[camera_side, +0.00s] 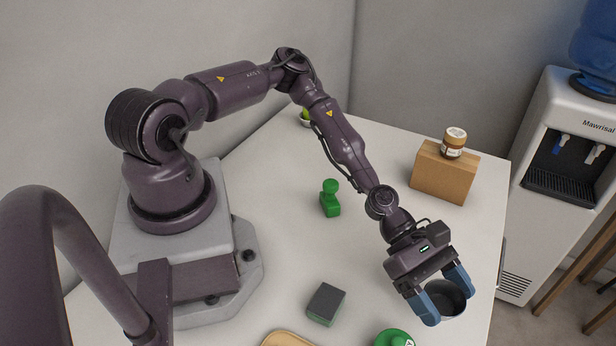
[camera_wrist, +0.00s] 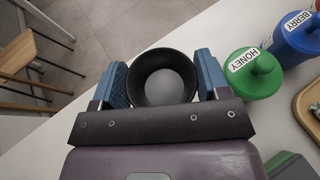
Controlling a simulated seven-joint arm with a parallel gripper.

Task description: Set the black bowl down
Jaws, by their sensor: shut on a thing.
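The black bowl (camera_side: 446,297) is round and dark inside, near the right edge of the white counter in the side view. My gripper (camera_side: 443,293) is shut on it, with one blue finger on each side of its outer wall. In the wrist view the bowl (camera_wrist: 162,82) sits upright between the blue fingers of my gripper (camera_wrist: 163,84), and it looks empty. I cannot tell whether its base touches the counter or is a little above it.
A green honey bottle (camera_wrist: 256,72) and a blue berry bottle (camera_wrist: 297,42) stand beside the bowl. A cardboard box (camera_side: 444,173) bears a jar (camera_side: 454,142). A grey-green sponge (camera_side: 326,304) and a green stamp-like object (camera_side: 330,199) are on the counter (camera_side: 270,200). The counter's edge is close.

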